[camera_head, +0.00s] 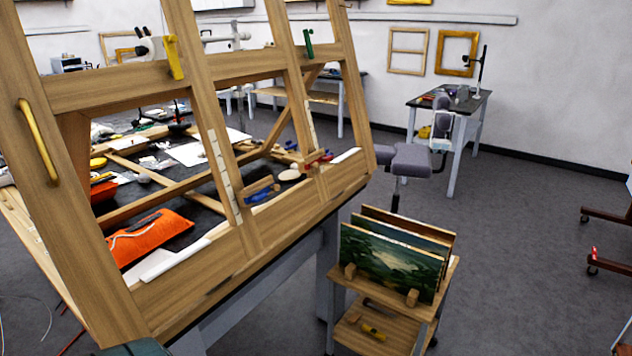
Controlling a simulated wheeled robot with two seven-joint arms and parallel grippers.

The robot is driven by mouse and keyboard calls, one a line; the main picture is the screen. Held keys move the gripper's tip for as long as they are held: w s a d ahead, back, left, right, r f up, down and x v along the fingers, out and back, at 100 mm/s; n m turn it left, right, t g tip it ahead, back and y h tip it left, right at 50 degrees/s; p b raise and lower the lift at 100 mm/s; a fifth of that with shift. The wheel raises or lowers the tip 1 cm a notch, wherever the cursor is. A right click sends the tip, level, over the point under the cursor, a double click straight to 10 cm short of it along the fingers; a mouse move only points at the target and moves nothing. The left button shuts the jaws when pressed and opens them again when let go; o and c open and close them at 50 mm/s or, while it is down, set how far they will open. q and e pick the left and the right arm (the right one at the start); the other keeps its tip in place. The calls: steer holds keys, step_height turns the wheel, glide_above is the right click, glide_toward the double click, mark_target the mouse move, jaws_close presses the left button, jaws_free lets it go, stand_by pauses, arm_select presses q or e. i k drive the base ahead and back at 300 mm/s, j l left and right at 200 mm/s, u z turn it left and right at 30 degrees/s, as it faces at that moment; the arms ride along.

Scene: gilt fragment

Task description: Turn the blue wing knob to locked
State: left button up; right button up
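A small blue part (262,195), which looks like the blue wing knob, sits low on the large wooden frame (240,240), beside a small wooden block. It is too small to tell which way its wings point or whether it is locked. A yellow knob (174,58) and a green knob (308,43) sit on the frame's upper rail. A red part (318,158) sits low on the right upright.
The tilted frame stands over a cluttered dark worktable with an orange bag (150,238). A yellow handle (38,142) is on its left upright. A small wooden cart (345,300) with paintings (390,262) stands close on the right. Grey floor (530,250) farther right is open.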

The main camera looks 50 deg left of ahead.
mark_target(255, 199)
steer(key=u, duration=1.8)
